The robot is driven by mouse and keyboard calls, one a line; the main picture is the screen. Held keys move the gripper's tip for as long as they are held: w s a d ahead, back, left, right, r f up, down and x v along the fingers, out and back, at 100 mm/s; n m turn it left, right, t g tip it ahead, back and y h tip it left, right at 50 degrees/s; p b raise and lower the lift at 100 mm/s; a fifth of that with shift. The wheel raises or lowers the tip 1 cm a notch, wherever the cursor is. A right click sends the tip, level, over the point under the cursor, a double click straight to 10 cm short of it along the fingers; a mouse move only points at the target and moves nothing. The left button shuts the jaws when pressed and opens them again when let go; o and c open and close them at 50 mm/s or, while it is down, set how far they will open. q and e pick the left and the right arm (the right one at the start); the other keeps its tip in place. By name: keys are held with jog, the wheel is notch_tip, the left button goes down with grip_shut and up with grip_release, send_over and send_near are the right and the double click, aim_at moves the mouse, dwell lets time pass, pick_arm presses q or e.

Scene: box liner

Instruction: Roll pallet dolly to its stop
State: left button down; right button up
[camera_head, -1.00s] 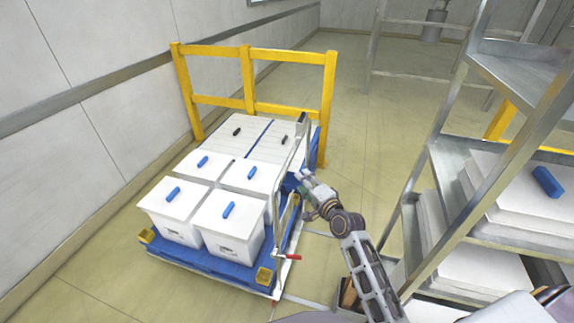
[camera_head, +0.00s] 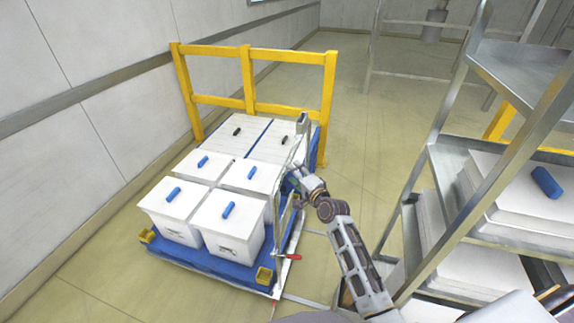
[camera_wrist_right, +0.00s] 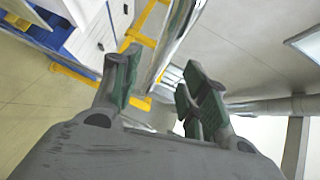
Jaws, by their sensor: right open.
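The pallet dolly (camera_head: 240,272) is a blue platform with yellow corner pieces, a metal upright frame (camera_head: 303,125) along its right side and a small red lever (camera_head: 293,257). It carries white bins (camera_head: 228,225) with blue lid handles. It stands just in front of a yellow rail (camera_head: 290,57). My right gripper (camera_head: 296,173) is beside the metal frame; whether it touches it is unclear. In the right wrist view my right gripper (camera_wrist_right: 158,80) is open, with a metal bar passing beyond its fingers. My left gripper is not in view.
A metal shelf rack (camera_head: 440,235) with white bins stands close on the right of my arm. A pale wall (camera_head: 60,120) runs along the left. Bare floor (camera_head: 365,165) lies right of the dolly, and a strip lies between dolly and wall.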

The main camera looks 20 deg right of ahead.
jog(key=shift+x, duration=3.75)
grip_shut()
